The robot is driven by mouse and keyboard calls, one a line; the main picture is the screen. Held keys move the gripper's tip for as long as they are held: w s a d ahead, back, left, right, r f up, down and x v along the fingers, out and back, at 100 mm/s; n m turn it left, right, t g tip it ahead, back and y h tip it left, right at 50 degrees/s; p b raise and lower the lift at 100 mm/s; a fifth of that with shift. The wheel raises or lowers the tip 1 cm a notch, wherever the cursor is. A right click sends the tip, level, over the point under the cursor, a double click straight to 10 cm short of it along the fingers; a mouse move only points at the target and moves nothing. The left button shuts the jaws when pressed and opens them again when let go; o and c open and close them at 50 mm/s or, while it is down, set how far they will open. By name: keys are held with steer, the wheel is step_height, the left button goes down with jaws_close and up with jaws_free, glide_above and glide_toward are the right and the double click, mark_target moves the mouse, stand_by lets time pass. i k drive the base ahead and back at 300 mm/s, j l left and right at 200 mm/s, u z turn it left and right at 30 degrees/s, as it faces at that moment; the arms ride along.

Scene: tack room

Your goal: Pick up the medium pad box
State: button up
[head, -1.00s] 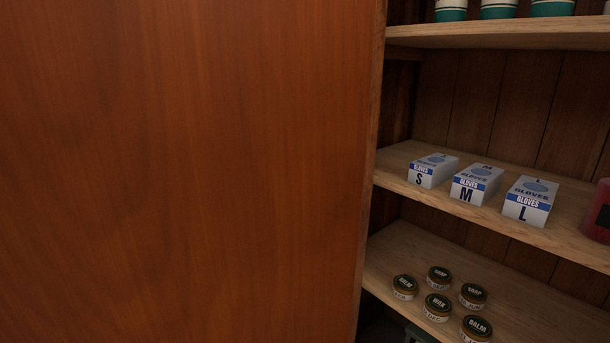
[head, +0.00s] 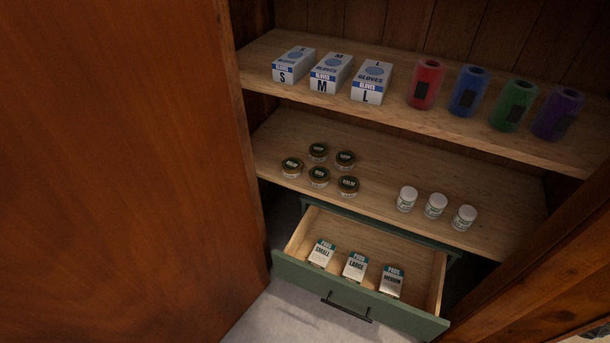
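The medium pad box (head: 392,282) is a small white box with a teal top band reading PADS and the label MEDIUM. It stands in the open green-fronted drawer (head: 300,280) at the bottom of the cabinet, rightmost of three pad boxes. The large pad box (head: 355,267) is to its left in the middle, and the small pad box (head: 322,253) is farthest left. The three boxes stand apart from each other. My gripper is not in the head view.
Above the drawer, a shelf (head: 385,179) holds several tins (head: 319,176) and three white jars (head: 436,206). A higher shelf holds glove boxes (head: 330,74) and colored rolls (head: 468,91). A wooden panel (head: 120,180) fills the left side. The drawer's right end is bare.

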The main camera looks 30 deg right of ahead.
mark_target(391, 280)
steer(key=k+z, duration=0.2)
steer(key=k, duration=0.7)
